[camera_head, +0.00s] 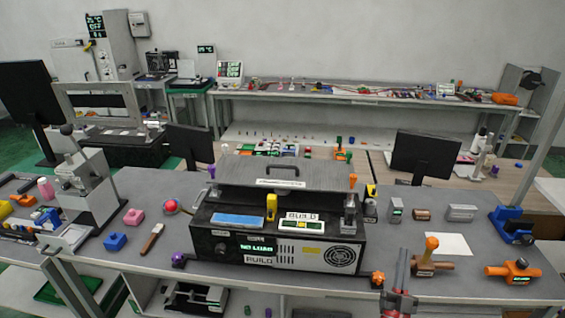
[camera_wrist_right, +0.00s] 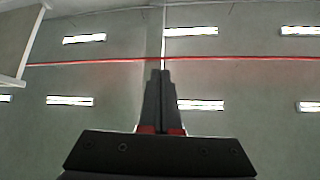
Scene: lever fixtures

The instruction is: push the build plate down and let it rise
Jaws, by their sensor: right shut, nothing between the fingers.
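The build plate (camera_head: 325,178) is a wide grey plate with a dark handle (camera_head: 285,169) on top. It sits raised at a slight tilt over the back of a black and silver machine (camera_head: 276,247) in the middle of the table. The machine's front has BUILD labels and a green NO LOAD display. My right gripper (camera_head: 403,254) is at the table's front edge, right of the machine and apart from the plate. Its fingers are shut and empty. My left gripper is out of view.
A grey press (camera_head: 92,185) stands left of the machine.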

